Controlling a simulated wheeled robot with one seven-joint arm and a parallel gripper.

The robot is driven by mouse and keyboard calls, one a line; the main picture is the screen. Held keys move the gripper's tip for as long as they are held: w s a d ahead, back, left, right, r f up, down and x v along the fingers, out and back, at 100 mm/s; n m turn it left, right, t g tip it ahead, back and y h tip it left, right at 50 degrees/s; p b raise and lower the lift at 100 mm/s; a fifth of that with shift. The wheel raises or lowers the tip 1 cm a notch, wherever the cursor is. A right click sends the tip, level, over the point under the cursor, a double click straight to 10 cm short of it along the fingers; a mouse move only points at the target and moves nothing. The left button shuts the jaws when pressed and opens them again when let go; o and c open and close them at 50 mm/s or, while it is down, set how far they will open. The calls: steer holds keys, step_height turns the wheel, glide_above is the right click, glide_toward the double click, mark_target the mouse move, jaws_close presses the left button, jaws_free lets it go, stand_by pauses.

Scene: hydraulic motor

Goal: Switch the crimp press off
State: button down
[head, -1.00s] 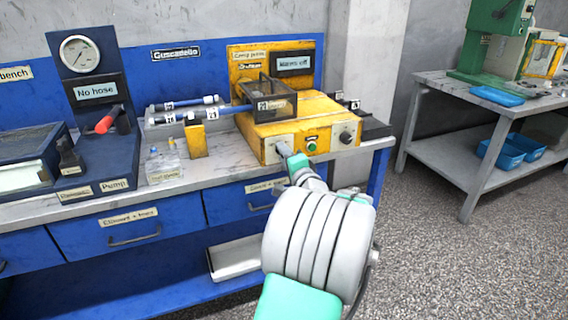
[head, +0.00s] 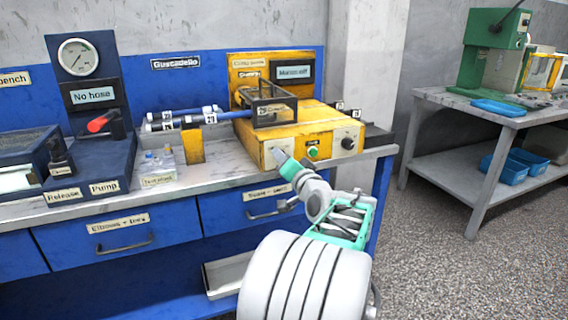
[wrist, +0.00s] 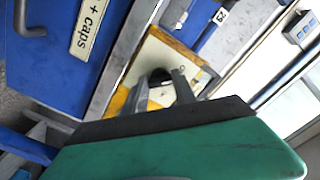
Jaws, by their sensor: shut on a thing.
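The yellow crimp press (head: 310,127) stands on the bench in the head view. Its display (head: 292,72) reads "Mains off". Its front panel carries a green button (head: 312,153) and a dark round knob (head: 348,143) at the right. My gripper (head: 281,157) is at the left end of this panel. In the wrist view my gripper (wrist: 162,86) has its two fingers on either side of a dark knob (wrist: 160,76) on the pale panel, and is shut on it. The fingers hide part of the knob, so its setting cannot be read.
A pump unit (head: 95,160) with a gauge and red handle stands further left. A grey table (head: 455,100) with a green machine stands at the right.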

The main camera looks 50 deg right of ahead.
stand_by(0.3)
steer(key=c, duration=1)
jaws_free()
steer(key=p+v, duration=0.1)
steer(key=v, duration=0.7)
steer(key=shift+w, duration=0.1)
